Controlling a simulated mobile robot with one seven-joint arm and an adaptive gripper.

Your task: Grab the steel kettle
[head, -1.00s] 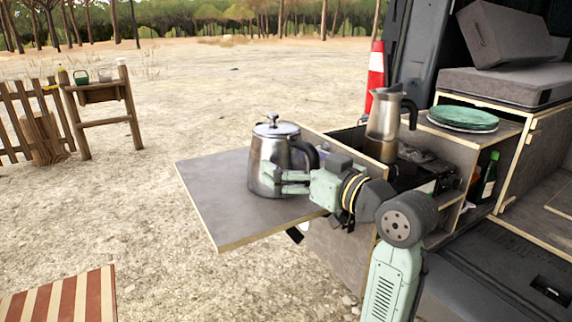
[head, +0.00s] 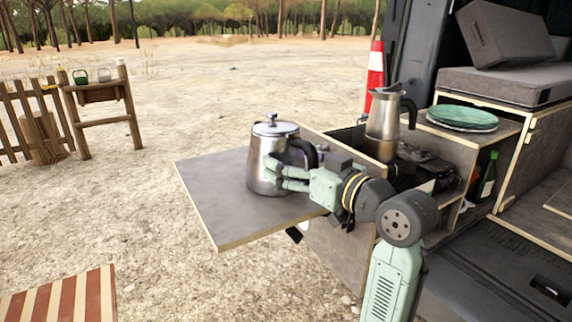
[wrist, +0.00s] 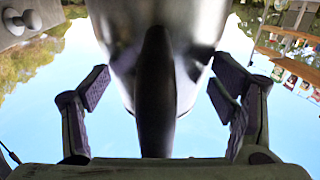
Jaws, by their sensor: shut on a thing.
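The steel kettle (head: 264,162) is upright at the fold-out board (head: 230,225), its dark handle on the right. Whether its base touches the board is hard to tell. My gripper (head: 276,173) reaches in from the right at the handle side and is shut on the kettle. In the wrist view the kettle's body (wrist: 110,22) fills the top middle, with the dark handle (wrist: 155,95) running down between the two fingers of my gripper (wrist: 160,75). The finger pads lie at either side of the body. The far side of the kettle is hidden.
A moka pot (head: 382,125) stands on the stove (head: 412,160) right of the kettle. Green plates (head: 462,117) lie on the cabinet, with a green bottle (head: 488,178) below. A traffic cone (head: 375,72) stands behind. The board's front left is clear.

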